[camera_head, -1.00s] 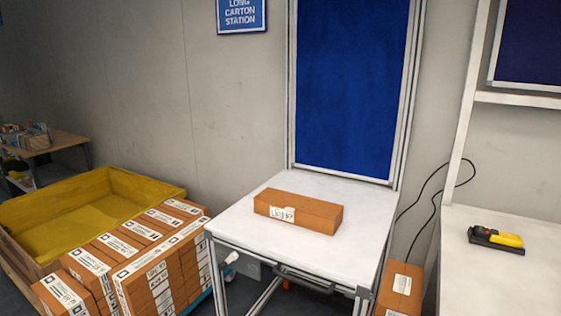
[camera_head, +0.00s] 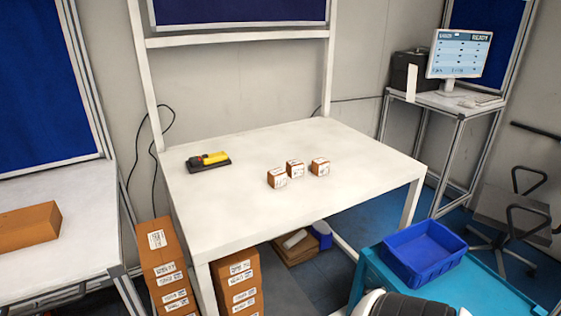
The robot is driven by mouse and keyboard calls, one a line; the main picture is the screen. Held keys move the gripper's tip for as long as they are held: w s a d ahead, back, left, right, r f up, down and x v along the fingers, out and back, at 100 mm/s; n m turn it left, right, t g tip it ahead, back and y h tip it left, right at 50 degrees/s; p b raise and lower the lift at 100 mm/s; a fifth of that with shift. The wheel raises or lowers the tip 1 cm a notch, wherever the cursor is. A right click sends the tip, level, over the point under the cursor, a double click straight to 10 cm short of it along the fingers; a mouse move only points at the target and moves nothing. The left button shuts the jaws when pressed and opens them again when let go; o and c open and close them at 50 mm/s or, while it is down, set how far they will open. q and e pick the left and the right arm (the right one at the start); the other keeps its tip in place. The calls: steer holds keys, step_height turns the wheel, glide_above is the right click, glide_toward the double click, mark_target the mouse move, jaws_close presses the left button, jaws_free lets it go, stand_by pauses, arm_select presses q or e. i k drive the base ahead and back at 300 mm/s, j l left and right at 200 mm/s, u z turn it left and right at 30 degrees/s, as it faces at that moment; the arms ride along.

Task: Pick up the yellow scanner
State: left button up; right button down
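The yellow scanner (camera_head: 212,159) lies on the left part of the white table (camera_head: 240,205), near its back edge. It has a yellow body with black parts and rests on or in a dark base; I cannot tell which. Neither of my grippers shows in the head view, so nothing is seen holding the scanner.
Three small brown boxes (camera_head: 294,168) stand mid-table. The table's front is clear. A long carton (camera_head: 30,225) lies on the left table. Stacked cartons (camera_head: 160,255) stand between the tables. A blue bin (camera_head: 425,250) is at right, a monitor (camera_head: 460,53) and chair (camera_head: 515,205) beyond.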

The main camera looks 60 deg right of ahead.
mark_target(219, 156)
steer(key=z, duration=1.9)
steer(key=i+j+z, duration=0.25)
steer(key=j, duration=0.15)
